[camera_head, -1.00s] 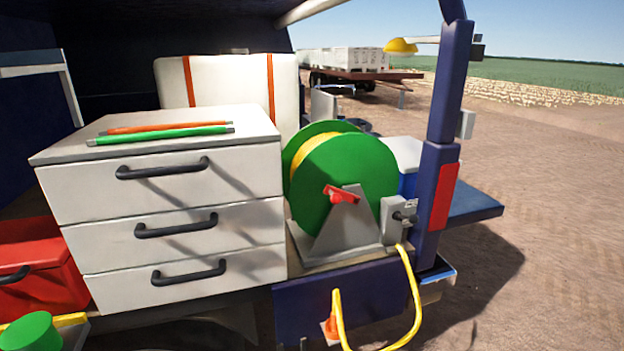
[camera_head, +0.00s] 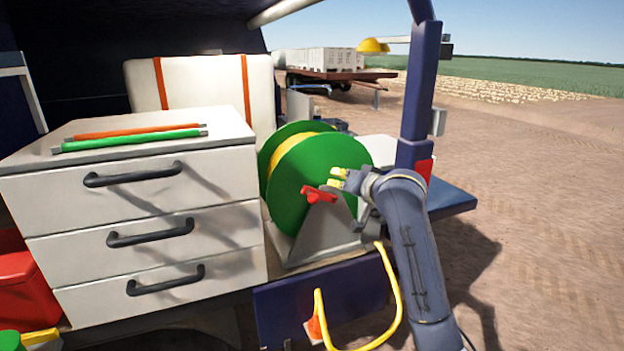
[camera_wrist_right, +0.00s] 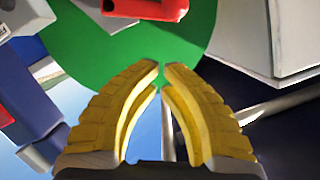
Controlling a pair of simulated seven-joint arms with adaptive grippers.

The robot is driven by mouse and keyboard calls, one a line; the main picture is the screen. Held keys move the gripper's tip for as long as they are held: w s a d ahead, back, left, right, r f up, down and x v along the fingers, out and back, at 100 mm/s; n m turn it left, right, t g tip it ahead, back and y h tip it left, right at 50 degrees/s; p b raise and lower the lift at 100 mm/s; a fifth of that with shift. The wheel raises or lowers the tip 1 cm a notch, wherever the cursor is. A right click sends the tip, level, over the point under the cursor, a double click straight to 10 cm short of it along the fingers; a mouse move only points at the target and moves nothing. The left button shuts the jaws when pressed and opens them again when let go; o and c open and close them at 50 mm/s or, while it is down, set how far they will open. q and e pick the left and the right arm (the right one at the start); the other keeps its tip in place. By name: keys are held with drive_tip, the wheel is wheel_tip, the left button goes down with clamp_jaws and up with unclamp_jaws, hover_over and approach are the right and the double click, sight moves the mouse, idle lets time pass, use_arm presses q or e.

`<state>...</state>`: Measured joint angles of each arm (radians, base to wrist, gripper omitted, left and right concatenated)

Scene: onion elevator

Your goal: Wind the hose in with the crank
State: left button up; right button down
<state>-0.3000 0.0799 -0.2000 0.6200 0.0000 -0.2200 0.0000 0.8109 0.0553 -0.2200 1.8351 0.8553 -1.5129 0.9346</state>
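The green hose reel (camera_head: 330,160) stands on a grey bracket (camera_head: 318,232) at the truck bed's edge, with yellow hose around its core. Its red crank (camera_head: 318,194) is on the near face; it also shows at the top of the wrist view (camera_wrist_right: 150,8). The yellow hose (camera_head: 400,300) hangs in a loop below, near an orange piece (camera_head: 314,328). My right gripper (camera_head: 335,178) is just right of and above the crank, apart from it in the wrist view. Its yellow fingertips (camera_wrist_right: 162,68) are nearly together with nothing between them.
A white drawer cabinet (camera_head: 130,235) with black handles stands left of the reel, with green and orange rods (camera_head: 130,142) on top. A dark blue post (camera_head: 418,100) rises behind my right arm. Open ground lies at right.

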wheel_tip(320, 180, up, 3)
hover_over(308, 191)
drive_tip(key=w+d, duration=0.1)
drive_tip(key=d, duration=0.1)
wheel_tip(308, 191, down, 4)
drive_tip(key=shift+s+a+f, duration=0.1)
drive_tip(key=shift+a+f, duration=0.1)
drive_tip(key=shift+f, duration=0.25)
drive_tip(key=shift+s+a+f, duration=0.1)
drive_tip(key=shift+a+f, duration=0.05)
drive_tip(key=shift+f, duration=0.25)
drive_tip(key=shift+a+f+n, duration=0.25)
drive_tip(key=shift+a+n, duration=0.05)
drive_tip(key=shift+n, duration=0.2)
drive_tip(key=shift+s+a+f+n, duration=0.2)
drive_tip(key=shift+a+f+n, duration=0.1)
drive_tip(key=shift+f, duration=0.05)
